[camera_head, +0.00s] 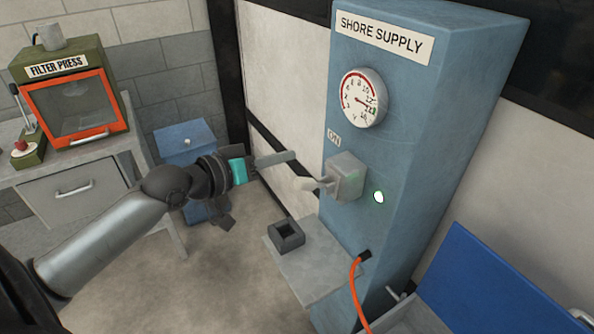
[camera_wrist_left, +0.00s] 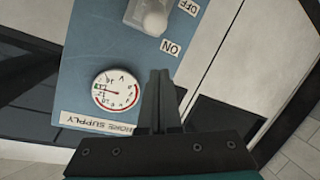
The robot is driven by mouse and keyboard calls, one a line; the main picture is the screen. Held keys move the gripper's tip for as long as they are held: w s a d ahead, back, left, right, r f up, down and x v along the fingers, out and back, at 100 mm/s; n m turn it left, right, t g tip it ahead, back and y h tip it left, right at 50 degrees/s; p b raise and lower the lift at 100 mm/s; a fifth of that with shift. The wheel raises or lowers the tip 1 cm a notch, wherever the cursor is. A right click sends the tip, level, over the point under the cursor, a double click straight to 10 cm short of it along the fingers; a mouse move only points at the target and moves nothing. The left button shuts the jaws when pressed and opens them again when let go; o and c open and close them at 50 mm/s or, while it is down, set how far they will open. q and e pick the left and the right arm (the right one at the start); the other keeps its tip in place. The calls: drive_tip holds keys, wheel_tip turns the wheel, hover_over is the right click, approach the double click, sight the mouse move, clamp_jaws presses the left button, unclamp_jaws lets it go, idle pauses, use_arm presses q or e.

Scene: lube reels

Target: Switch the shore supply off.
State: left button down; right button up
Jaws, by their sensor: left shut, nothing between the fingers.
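The shore supply cabinet (camera_head: 400,90) is a tall blue box on the right in the head view. Its grey switch box (camera_head: 345,177) has a pale lever knob (camera_head: 307,184) sticking out to the left. An ON label (camera_head: 334,138) sits above the switch. The left wrist view shows the lever knob (camera_wrist_left: 155,22) between the ON label (camera_wrist_left: 170,47) and the OFF label (camera_wrist_left: 189,7).
A round gauge (camera_head: 363,99) is above the switch. A shelf (camera_head: 318,272) with a dark square holder (camera_head: 286,236) projects below, and an orange cable (camera_head: 356,290) hangs there. A filter press (camera_head: 75,95) stands on a bench at left. A blue cabinet (camera_head: 185,140) stands behind my arm.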

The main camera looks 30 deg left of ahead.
sight(313, 185)
use_arm(q)
drive_tip(key=d+f, duration=0.1)
drive_tip(key=w+f, duration=0.1)
drive_tip(key=d+f, duration=0.1)
drive_tip(key=f, duration=0.1)
drive_tip(key=shift+w+d+p, duration=0.35)
drive_tip(key=shift+w+p, duration=0.05)
drive_tip(key=shift+f, duration=0.1)
idle(0.5)
